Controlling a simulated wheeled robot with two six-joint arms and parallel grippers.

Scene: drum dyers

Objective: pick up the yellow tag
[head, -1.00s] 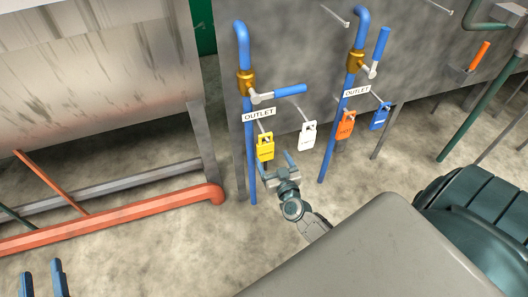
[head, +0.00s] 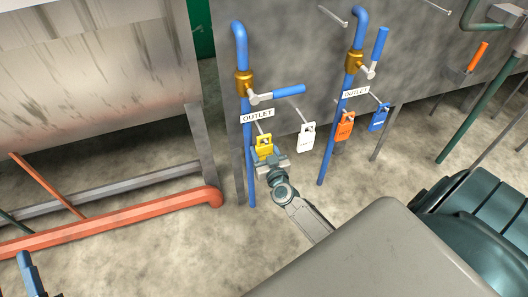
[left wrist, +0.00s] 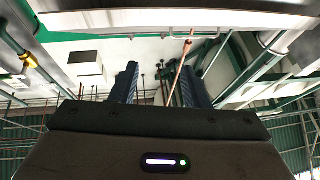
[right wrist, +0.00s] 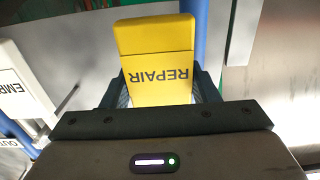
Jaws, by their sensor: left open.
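The yellow tag (head: 264,144) hangs below the left OUTLET sign, in front of the left blue pipe. In the right wrist view the yellow tag (right wrist: 160,75) shows the word REPAIR upside down. My right gripper (head: 268,157) is at the tag's lower part. Its fingers stand apart, one on each side of the tag, and their tips are partly hidden by it. Contact cannot be seen. My left gripper (head: 27,262) is at the lower left of the head view, partly cut off. Its fingers are apart and empty in the left wrist view (left wrist: 157,85).
A white tag (head: 306,138), an orange tag (head: 344,127) and a blue tag (head: 379,117) hang to the right. A blue-handled valve (head: 245,83) is above the yellow tag. A red pipe (head: 120,219) runs low at the left.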

